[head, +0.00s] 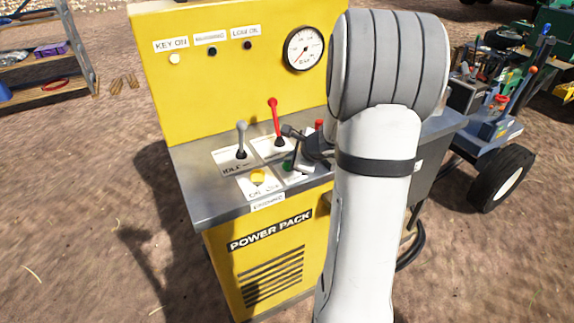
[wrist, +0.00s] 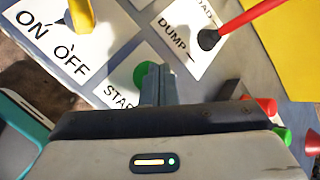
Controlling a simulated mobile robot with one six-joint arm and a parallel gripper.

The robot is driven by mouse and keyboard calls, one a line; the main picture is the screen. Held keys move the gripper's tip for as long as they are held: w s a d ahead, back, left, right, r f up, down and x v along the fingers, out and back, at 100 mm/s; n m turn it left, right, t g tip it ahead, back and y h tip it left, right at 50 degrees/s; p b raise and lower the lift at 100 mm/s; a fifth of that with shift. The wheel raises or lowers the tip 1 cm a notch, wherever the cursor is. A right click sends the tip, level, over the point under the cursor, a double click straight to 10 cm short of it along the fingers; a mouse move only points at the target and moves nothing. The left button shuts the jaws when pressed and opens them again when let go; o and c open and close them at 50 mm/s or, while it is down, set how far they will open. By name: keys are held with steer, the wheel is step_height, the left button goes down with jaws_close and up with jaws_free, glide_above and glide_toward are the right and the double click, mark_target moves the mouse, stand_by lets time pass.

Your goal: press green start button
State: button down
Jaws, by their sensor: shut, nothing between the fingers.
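The green start button (head: 288,166) is on the top panel of the yellow power pack (head: 265,235), right of the yellow on/off knob (head: 257,176). In the wrist view the green button (wrist: 141,75) sits above the partly covered "START" label. My gripper (head: 293,158) is shut and empty, pointing down at the button. In the wrist view its closed fingertips (wrist: 155,68) overlap the right part of the button and hide it. I cannot tell whether they touch it.
A red lever (head: 274,118) stands behind the button and a grey lever (head: 241,138) behind and to the left. A red knob (head: 319,124) is close to my arm. A gauge (head: 304,49) is on the back panel. A wheeled machine (head: 495,120) stands at right.

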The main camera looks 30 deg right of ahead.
steer(key=shift+f+b, duration=0.45)
stand_by(0.4)
steer(key=shift+r, duration=0.1)
steer(key=shift+r+p, duration=0.75)
steer(key=shift+r, duration=0.2)
step_height(320, 180, up, 5)
steer(key=p, duration=0.4)
stand_by(0.7)
